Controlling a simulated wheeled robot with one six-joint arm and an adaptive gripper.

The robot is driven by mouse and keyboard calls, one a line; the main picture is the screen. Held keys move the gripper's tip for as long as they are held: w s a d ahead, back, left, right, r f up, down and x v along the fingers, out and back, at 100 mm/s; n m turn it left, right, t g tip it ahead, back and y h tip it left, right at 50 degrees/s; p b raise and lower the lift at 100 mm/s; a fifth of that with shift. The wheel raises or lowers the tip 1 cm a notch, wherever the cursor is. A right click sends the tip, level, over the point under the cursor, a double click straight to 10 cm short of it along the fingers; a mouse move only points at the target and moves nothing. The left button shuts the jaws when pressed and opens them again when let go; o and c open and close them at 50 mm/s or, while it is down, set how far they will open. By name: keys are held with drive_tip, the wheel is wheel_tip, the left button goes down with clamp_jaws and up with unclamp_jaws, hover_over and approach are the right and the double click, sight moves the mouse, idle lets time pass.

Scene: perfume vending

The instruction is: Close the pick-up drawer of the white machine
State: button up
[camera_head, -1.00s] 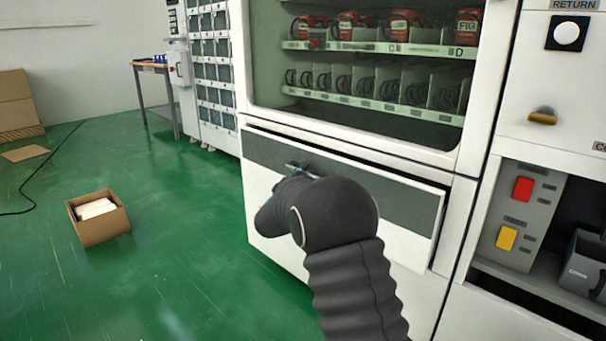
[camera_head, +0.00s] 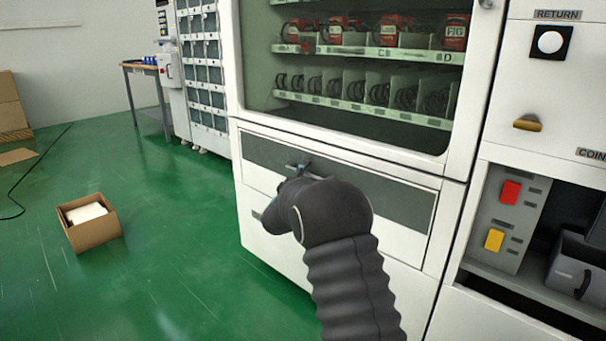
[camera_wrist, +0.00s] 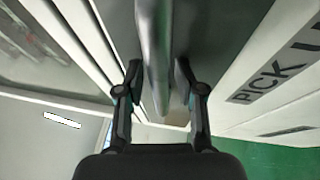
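The pick-up drawer (camera_head: 395,205) of the white machine (camera_head: 335,255) has a grey and white front below the display window. In the head view its front looks about flush with the machine body, with a thin dark line along its top. In the wrist view the drawer handle (camera_wrist: 154,45) is a grey bar running between the fingers of my gripper (camera_wrist: 159,85). The fingers are apart, one on each side of the bar, with narrow gaps showing. In the head view my gripper (camera_head: 300,170) is at the drawer front, mostly hidden by my wrist.
A coin and return panel (camera_head: 556,85) with red and yellow buttons stands at the right. Shelves of red goods (camera_head: 392,30) are behind the window. An open cardboard box (camera_head: 92,232) lies on the green floor at left, which is otherwise mostly clear. A table (camera_head: 145,68) stands behind.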

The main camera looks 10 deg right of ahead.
drive_tip(key=shift+a+f, duration=0.1)
drive_tip(key=shift+a, duration=0.1)
drive_tip(key=shift+s, duration=0.1)
drive_tip(key=shift+s+a+f, duration=0.1)
drive_tip(key=shift+s+a, duration=0.15)
drive_tip(key=v, duration=1.1)
